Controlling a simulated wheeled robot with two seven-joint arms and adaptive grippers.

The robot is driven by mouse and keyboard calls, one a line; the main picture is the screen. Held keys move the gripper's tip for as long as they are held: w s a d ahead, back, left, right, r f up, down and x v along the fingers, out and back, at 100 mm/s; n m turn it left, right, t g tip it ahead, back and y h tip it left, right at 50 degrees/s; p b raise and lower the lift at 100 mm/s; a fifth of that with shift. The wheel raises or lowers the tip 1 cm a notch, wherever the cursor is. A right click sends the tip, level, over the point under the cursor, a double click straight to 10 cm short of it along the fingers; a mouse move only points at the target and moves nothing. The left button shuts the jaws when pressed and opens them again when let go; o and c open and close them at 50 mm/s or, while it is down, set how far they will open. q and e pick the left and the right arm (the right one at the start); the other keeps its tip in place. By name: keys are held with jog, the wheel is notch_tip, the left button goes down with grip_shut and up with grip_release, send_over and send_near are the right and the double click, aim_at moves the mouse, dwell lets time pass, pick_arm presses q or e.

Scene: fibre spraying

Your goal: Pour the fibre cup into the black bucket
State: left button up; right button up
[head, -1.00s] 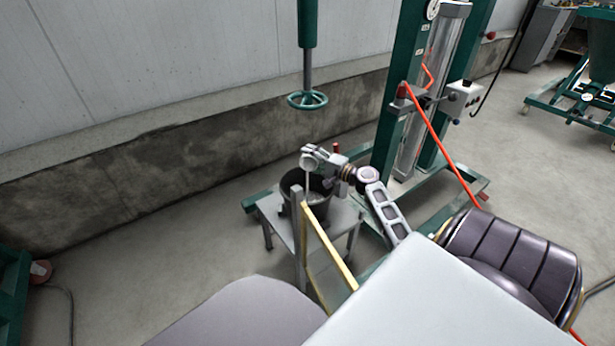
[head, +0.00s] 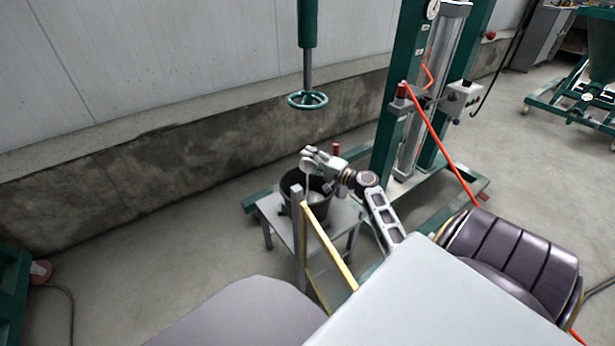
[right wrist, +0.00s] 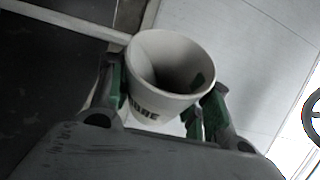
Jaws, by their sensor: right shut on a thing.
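The black bucket (head: 291,183) stands upright on a small grey table, its opening facing up and light material partly visible inside. My right gripper (head: 314,161) is just above the bucket's rim at its right. In the right wrist view my right gripper (right wrist: 165,95) is shut on the white fibre cup (right wrist: 150,100), a finger on each side. The cup has dark lettering, and its mouth shows a shadowed inside with a green patch. Whether fibre is in it I cannot tell. In the head view the cup is too small to make out surely. My left gripper is not in view.
The small table (head: 342,218) stands before a green-framed machine (head: 385,140). A green handwheel (head: 308,100) hangs above the bucket. A yellow-edged panel (head: 328,246) rises in front of the table.

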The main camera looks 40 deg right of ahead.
jog(key=shift+f, duration=0.1)
jog(key=shift+s+a+n, duration=0.1)
jog(key=shift+a+n, duration=0.05)
jog(key=shift+n, duration=0.25)
jog(key=shift+r, duration=0.4)
jog(key=shift+r+n, duration=0.2)
jog(key=shift+n, duration=0.1)
jog(key=shift+s+a+r+n+t, duration=0.1)
jog(key=shift+a+r+n+t, duration=0.05)
jog(key=shift+r+n+t, duration=0.15)
jog(key=shift+r, duration=0.15)
jog(key=shift+s+a+r+n, duration=0.1)
jog(key=shift+r+n, duration=0.15)
jog(key=shift+n, duration=0.15)
jog(key=shift+a+r+y, duration=0.1)
jog(key=shift+r+y, duration=0.15)
jog(key=shift+y, duration=0.15)
